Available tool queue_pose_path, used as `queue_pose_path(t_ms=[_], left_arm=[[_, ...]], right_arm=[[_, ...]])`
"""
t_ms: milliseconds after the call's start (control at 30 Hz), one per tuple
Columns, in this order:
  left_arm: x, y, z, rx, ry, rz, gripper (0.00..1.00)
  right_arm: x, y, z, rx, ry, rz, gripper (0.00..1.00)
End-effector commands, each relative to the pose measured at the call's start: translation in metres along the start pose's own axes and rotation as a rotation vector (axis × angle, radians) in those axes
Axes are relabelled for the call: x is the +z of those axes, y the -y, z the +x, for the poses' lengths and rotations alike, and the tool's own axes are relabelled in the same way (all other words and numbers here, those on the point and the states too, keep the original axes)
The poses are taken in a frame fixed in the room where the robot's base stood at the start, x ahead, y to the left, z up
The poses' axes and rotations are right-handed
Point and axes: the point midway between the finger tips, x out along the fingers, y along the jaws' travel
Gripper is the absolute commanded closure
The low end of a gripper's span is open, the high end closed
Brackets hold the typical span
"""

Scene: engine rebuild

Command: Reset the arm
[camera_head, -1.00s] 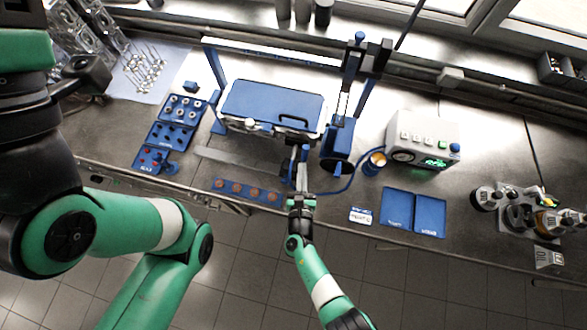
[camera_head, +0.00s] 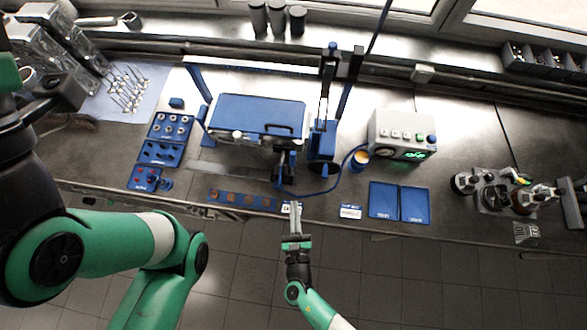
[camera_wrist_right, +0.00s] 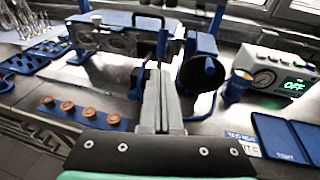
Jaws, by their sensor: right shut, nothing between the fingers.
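My right gripper (camera_head: 294,214) is shut and empty. In the head view it is over the front edge of the bench, in front of the blue-lidded box (camera_head: 262,113). My left arm (camera_head: 110,245) fills the left side of the head view. A dark end part of it shows at the upper left, but its finger state is unclear.
A blue strip with several copper-coloured discs (camera_head: 220,196) lies left of my right gripper. Blue trays (camera_head: 383,200), a control box reading OFF (camera_head: 402,135) and a small orange-topped cup (camera_head: 360,158) are to the right. Metal parts (camera_head: 500,190) stand at the far right.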

Motion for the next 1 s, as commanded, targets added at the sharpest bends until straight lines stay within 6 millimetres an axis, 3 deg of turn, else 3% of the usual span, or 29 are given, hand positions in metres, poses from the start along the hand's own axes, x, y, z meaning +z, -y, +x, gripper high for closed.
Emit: queue_pose_path(t_ms=[333,433,533,567,667,800,900,1000], left_arm=[[0.000,0.000,0.000,0.000,0.000,0.000,0.43],[0.000,0.000,0.000,0.000,0.000,0.000,0.43],[0.000,0.000,0.000,0.000,0.000,0.000,0.43],[0.000,0.000,0.000,0.000,0.000,0.000,0.43],[0.000,0.000,0.000,0.000,0.000,0.000,0.43],[0.000,0.000,0.000,0.000,0.000,0.000,0.43],[0.000,0.000,0.000,0.000,0.000,0.000,0.43],[0.000,0.000,0.000,0.000,0.000,0.000,0.43]], right_arm=[[0.000,0.000,-0.001,0.000,0.000,0.000,1.00],[0.001,0.009,0.004,-0.022,0.001,0.006,1.00],[0.027,0.025,0.029,-0.092,0.039,0.053,1.00],[0.041,0.031,0.039,-0.117,0.061,0.077,1.00],[0.109,0.052,0.074,-0.199,0.169,0.206,1.00],[0.221,0.103,0.111,-0.304,0.336,0.511,1.00],[0.300,0.145,0.120,-0.328,0.468,0.792,1.00],[0.379,0.188,0.115,-0.288,0.612,1.105,1.00]])
